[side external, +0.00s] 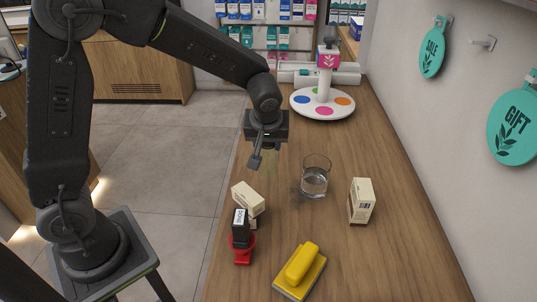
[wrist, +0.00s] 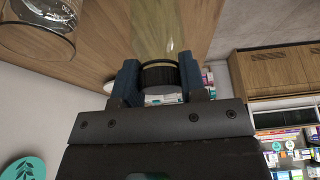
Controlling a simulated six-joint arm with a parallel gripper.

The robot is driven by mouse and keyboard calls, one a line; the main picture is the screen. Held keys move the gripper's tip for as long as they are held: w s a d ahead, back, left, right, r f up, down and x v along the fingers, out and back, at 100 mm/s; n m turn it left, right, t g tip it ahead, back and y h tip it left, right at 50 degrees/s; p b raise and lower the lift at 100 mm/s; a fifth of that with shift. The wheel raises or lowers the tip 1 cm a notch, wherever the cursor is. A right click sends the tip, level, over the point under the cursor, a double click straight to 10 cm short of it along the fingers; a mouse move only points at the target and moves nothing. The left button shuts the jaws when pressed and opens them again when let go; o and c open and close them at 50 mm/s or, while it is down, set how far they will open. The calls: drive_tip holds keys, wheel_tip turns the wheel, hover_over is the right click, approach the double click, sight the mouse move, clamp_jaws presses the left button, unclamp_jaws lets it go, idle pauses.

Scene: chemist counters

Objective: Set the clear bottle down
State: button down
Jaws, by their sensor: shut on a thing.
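The clear bottle (wrist: 156,30) shows in the wrist view as a see-through, yellowish body with a black ribbed cap (wrist: 160,76). My gripper (wrist: 158,82) has its two blue fingers on either side of the cap and is shut on it. The bottle's far end runs out of the wrist view. In the side view my gripper (side external: 257,155) hangs above the left edge of the wooden counter (side external: 390,262). The bottle is too faint there to make out clearly, so I cannot tell whether its base touches anything.
A glass beaker (side external: 315,178) stands close right of my gripper. A cream box (side external: 248,199) and a black stamp on a red holder (side external: 241,236) lie nearer. Another cream box (side external: 361,201) stands right; a yellow-handled block (side external: 301,268) is in front. A white round stand (side external: 322,103) is behind.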

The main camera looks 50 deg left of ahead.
sight(268, 150)
drive_tip(key=shift+d+f, duration=0.1)
drive_tip(key=shift+f, duration=2)
drive_tip(key=shift+f, duration=0.15)
drive_tip(key=c, duration=0.7)
unclamp_jaws()
drive_tip(key=v, duration=1.3)
drive_tip(key=s+a+r+m+h, duration=0.1)
drive_tip(key=s+m, duration=0.2)
drive_tip(key=s, duration=0.3)
drive_tip(key=s+r+m+t+h, duration=0.1)
drive_tip(key=s+r+m, duration=0.1)
drive_tip(key=s, duration=0.4)
drive_tip(key=s+a+r+m+t+h, duration=0.1)
drive_tip(key=s+m, duration=0.3)
drive_tip(key=s, duration=0.2)
drive_tip(key=shift+s+a+r, duration=0.2)
drive_tip(key=shift+s+a, duration=0.15)
